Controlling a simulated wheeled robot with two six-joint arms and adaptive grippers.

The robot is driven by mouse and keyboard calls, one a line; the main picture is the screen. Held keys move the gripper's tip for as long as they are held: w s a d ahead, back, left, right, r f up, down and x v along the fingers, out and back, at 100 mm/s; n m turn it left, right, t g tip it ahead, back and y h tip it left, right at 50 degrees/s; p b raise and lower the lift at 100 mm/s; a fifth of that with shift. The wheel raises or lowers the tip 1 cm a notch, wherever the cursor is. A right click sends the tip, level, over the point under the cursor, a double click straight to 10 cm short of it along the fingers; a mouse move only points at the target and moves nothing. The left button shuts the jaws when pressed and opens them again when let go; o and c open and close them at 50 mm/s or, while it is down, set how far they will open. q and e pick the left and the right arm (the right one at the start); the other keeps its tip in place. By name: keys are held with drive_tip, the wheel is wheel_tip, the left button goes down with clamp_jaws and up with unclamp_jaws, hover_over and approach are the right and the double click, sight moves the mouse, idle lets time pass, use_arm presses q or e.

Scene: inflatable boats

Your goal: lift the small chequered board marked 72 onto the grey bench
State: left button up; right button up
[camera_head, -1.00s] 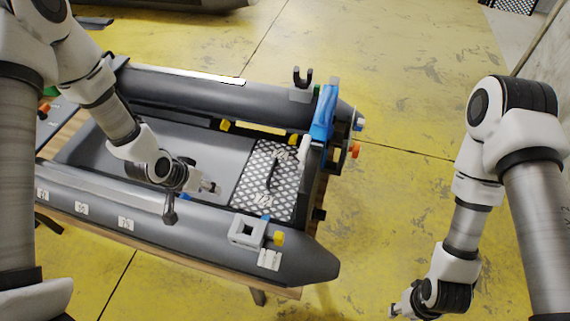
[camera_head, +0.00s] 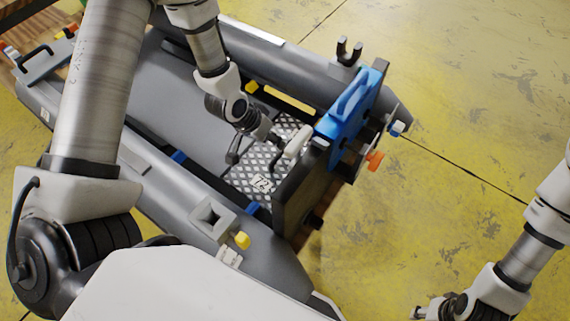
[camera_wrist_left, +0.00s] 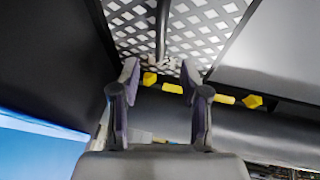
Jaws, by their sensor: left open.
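The chequered board (camera_head: 240,183) with a white 72 label lies inside the grey boat, against the dark end board. Its dark handle shows in the left wrist view (camera_wrist_left: 162,28), rising from the white-and-dark lattice (camera_wrist_left: 205,25). My left gripper (camera_head: 284,147) is over the board, near the handle. In the left wrist view its two fingers (camera_wrist_left: 159,72) are apart with nothing between them, the handle just beyond the tips. A smooth grey surface (camera_head: 165,100) adjoins the board; I cannot tell whether it is the bench. My right gripper (camera_head: 418,313) is at the lower right, its jaws too small to judge.
The dark end board (camera_head: 296,190) with a blue clamp-like part (camera_head: 345,112) stands close to my left gripper. The boat's grey tubes (camera_head: 270,55) flank the board. The yellow floor (camera_head: 470,110) is clear on the right.

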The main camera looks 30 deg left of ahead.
sight(261, 167)
use_arm(q)
drive_tip(key=x, duration=0.9)
drive_tip(key=shift+s+f, duration=0.1)
drive_tip(key=shift+s, duration=0.15)
drive_tip(key=shift+a, duration=0.1)
clamp_jaws()
